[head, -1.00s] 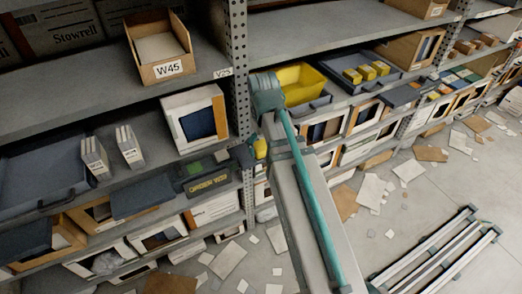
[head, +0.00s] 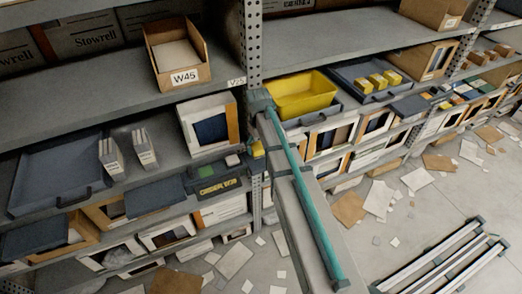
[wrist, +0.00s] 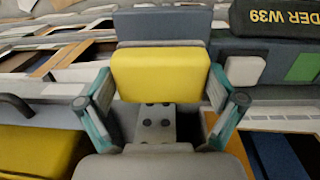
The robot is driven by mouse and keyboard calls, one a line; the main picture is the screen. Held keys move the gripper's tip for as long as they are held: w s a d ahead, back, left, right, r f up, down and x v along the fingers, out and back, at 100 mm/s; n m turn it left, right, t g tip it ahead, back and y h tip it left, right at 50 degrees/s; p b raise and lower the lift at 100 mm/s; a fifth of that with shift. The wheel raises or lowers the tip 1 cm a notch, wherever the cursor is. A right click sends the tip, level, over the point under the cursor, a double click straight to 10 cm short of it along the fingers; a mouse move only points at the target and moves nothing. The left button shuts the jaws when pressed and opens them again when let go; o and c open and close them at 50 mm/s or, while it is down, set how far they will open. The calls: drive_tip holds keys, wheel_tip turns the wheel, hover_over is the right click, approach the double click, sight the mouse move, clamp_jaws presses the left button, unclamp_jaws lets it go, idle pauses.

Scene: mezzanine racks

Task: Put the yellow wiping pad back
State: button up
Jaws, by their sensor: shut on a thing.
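The yellow wiping pad (wrist: 160,75) is between the two teal-sided fingers of my gripper (wrist: 162,92), which is shut on it. In the head view a small part of the pad (head: 257,149) shows beside the rack post, by the right end of the dark tray labelled ORDER W39 (head: 218,186). My arm hides most of the gripper there. The tray holds a green and a pale pad. In the wrist view its labelled side (wrist: 275,20) is at the upper right, and a blue-grey block (wrist: 165,22) shows just beyond the yellow pad; I cannot tell if they touch.
A yellow bin (head: 300,93) stands right of the perforated post (head: 253,60). A dark tray (head: 345,81) with several yellow blocks is farther right. Cardboard and paper litter the floor.

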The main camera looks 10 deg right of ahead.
sight(261, 151)
drive_tip(key=shift+w+f+p, duration=0.2)
drive_tip(key=shift+f+p, duration=0.55)
drive_tip(key=shift+f, duration=1)
drive_tip(key=shift+f, duration=0.2)
drive_tip(key=o, duration=1)
drive_tip(key=shift+r, duration=0.1)
drive_tip(key=r+b, duration=0.1)
drive_tip(key=r, duration=0.3)
drive_tip(key=r+b, duration=0.1)
drive_tip(key=r, duration=0.3)
drive_tip(key=r+b, duration=0.1)
drive_tip(key=r, duration=0.3)
drive_tip(key=shift+a+r, duration=0.15)
drive_tip(key=shift+a, duration=0.2)
